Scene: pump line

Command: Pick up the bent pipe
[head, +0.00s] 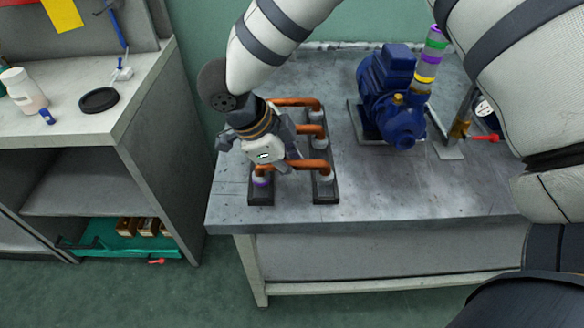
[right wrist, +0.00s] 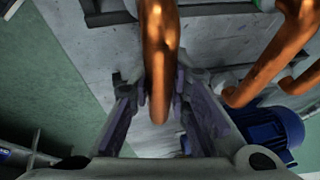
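Three copper bent pipes stand on a dark rack (head: 327,190) at the bench's left end: a front one (head: 309,165), a middle one (head: 313,129) and a back one (head: 297,102). My right gripper (head: 284,166) reaches down at the front pipe and hides part of it. In the right wrist view this bent pipe (right wrist: 158,50) lies between the fingers of my right gripper (right wrist: 163,90). Both pads lie close against its sides and look shut on it. The pipe's ends still appear at the rack. My left gripper is out of view.
A blue pump (head: 390,95) with a banded clear pipe (head: 430,60) stands right of the rack. A red-handled valve (head: 462,130) is farther right. A grey shelf unit (head: 150,120) stands left, across a gap. The bench front (head: 400,208) is clear.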

